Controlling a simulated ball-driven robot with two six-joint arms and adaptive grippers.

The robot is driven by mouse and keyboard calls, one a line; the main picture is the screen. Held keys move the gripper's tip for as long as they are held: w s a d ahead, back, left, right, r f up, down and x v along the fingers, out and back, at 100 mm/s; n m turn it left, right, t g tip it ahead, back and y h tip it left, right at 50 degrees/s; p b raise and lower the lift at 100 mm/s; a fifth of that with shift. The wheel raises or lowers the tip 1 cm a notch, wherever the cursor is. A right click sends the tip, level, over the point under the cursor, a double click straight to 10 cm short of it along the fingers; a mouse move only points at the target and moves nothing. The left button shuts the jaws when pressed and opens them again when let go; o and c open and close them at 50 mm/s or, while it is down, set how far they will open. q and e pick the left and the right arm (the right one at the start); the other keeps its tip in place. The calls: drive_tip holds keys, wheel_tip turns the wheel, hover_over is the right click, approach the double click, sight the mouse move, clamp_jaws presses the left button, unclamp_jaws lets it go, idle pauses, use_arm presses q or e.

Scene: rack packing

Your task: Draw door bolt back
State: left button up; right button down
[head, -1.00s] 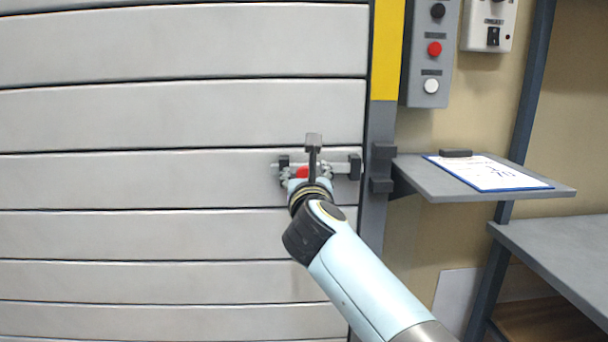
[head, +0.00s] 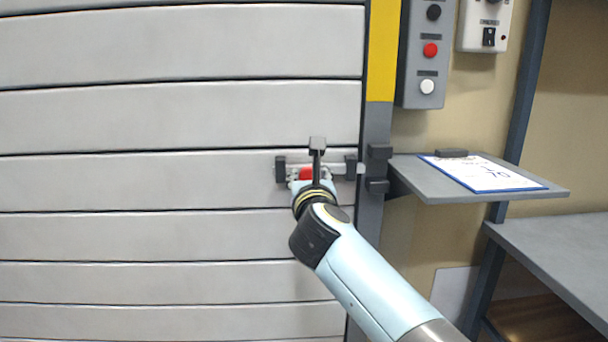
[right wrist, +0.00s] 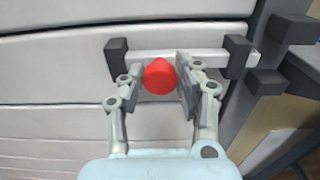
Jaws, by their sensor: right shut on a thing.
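The door bolt is a light metal bar (right wrist: 205,55) lying level on the slatted door, carried by a dark left bracket (right wrist: 116,57) and a dark right bracket (right wrist: 238,56). Its red knob (right wrist: 160,76) shows between my fingers; it also shows in the head view (head: 306,174). My right gripper (right wrist: 160,82) is shut on the knob, with one finger on each side. The bar's right end pokes a little past the right bracket, short of the dark keeper blocks (right wrist: 290,28) on the post in the wrist view. My left gripper is not in view.
Right of the door stands a grey and yellow post (head: 380,60). A button box (head: 425,55) hangs beside it. A grey shelf (head: 440,190) with a clipboard (head: 485,173) juts out right of the keeper. A grey bench (head: 555,250) stands lower right.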

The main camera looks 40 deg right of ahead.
drive_tip(key=c, duration=0.9)
unclamp_jaws()
drive_tip(key=v, duration=0.7)
drive_tip(key=shift+s+a, duration=0.2)
drive_tip(key=shift+s, duration=0.05)
